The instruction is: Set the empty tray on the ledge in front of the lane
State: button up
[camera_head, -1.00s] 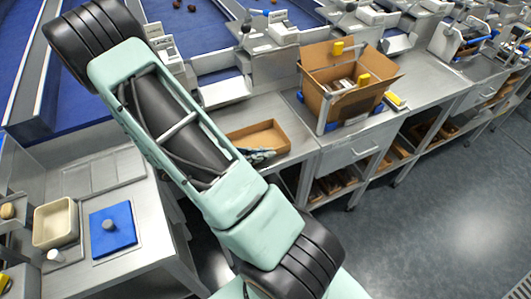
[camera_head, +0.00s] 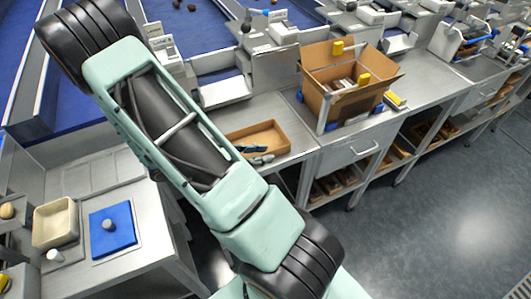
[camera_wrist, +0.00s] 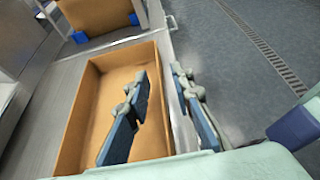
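The empty tray (camera_head: 281,128) is a shallow tan-brown box on the metal bench, just right of my arm in the head view. In the wrist view the tray (camera_wrist: 68,150) fills the left middle, and its inside is bare. My gripper (camera_wrist: 163,118) is open across the tray's right wall, with one blue-padded finger over the inside and the other beyond the wall. Gaps show between the fingers and the wall. In the head view my gripper (camera_head: 256,154) is at the tray's near side. A metal ledge (camera_head: 225,92) lies before the blue lane (camera_head: 205,38).
An open cardboard box (camera_head: 340,105) with yellow clips stands right of the tray. A metal bench at left holds a cream bin (camera_head: 54,222) and a blue pad (camera_head: 112,230). Scales (camera_head: 162,45) line the lane edge. The floor at right is clear.

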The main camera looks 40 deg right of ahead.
jog(key=v, duration=1)
jog(key=shift+a+b, duration=0.3)
jog(key=shift+b, duration=0.1)
jog(key=shift+w, duration=0.1)
